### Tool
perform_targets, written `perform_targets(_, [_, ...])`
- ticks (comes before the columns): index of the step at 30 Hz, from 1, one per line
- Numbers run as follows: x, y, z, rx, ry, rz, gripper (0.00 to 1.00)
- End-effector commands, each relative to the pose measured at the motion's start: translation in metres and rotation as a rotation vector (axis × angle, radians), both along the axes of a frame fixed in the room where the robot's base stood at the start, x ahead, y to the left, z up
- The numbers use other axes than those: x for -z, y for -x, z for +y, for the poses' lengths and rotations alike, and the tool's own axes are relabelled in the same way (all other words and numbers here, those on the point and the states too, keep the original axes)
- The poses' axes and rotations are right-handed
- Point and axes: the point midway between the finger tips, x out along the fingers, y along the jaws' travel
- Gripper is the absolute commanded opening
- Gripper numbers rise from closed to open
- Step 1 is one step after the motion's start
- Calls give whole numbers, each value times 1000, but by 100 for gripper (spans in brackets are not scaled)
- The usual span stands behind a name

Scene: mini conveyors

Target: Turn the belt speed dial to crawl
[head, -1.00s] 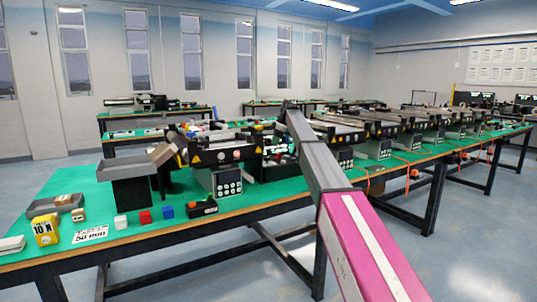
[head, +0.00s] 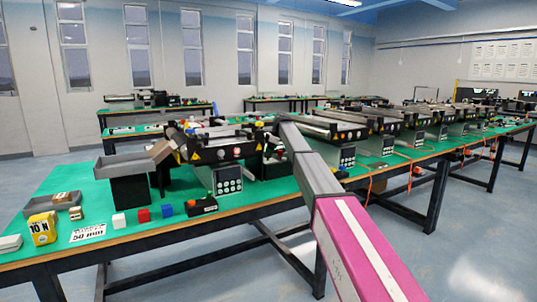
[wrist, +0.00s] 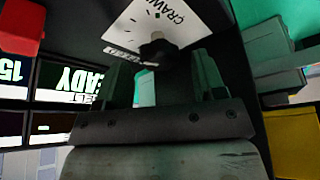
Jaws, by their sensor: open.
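In the wrist view, a white dial plate (wrist: 185,22) with the word "CRAWL" and small marks shows at the top. A dark knob (wrist: 155,50) stands at its lower edge; its pointer direction is too dark to tell. My gripper (wrist: 163,78) is open, its two fingers apart, with the knob just beyond and roughly between the fingertips. I cannot tell whether either finger touches it. In the head view my arm reaches over the nearest conveyor (head: 228,152), and my gripper and the dial are hidden there.
A dark screen reading "READY" (wrist: 68,80) and a red part (wrist: 22,28) are at left in the wrist view; a yellow block (wrist: 292,140) is at right.

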Motion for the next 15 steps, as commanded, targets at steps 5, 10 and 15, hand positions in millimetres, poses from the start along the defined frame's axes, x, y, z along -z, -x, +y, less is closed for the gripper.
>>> perform_targets(5, [7, 0, 3, 0, 0, -1, 64])
perform_targets(10, [7, 0, 3, 0, 0, -1, 64])
perform_targets(15, [6, 0, 3, 0, 0, -1, 14])
